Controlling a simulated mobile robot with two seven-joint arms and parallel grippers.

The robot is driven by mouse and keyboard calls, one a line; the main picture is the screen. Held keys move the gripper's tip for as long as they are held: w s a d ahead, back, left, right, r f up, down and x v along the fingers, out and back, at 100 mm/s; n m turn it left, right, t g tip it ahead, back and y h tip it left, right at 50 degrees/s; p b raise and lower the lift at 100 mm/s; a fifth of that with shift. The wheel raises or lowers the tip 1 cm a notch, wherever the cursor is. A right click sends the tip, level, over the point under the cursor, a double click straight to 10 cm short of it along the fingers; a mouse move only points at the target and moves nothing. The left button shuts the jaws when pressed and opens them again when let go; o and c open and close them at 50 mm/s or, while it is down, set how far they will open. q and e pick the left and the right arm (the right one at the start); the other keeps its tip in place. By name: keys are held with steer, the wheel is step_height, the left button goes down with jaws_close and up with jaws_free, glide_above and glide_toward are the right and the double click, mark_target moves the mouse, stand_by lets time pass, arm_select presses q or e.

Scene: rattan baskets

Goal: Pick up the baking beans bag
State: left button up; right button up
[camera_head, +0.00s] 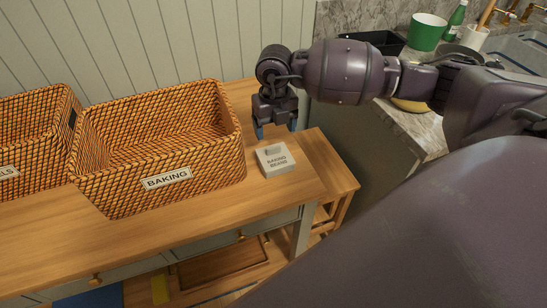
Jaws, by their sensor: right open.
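The baking beans bag (275,160) is a small, pale, boxy packet with dark lettering on top. It lies flat on the wooden tabletop, near the right end and to the right of the basket labelled BAKING. My right gripper (276,130) points down just behind and above the bag, with its two fingertips apart and nothing between them. It appears clear of the bag. My left gripper is not in this view.
The rattan BAKING basket (168,195) stands left of the bag and looks empty. Another rattan basket (30,150) stands at the far left. The right table edge is close to the bag. A counter with a green pot (426,32) is at the back right.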

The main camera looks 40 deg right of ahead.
mark_target(274, 147)
steer(key=f, duration=0.5)
steer(key=w+f, duration=0.1)
steer(key=f, duration=0.2)
steer(key=shift+d+f, duration=0.15)
steer(key=shift+c, duration=0.2)
steer(key=c, duration=1.2)
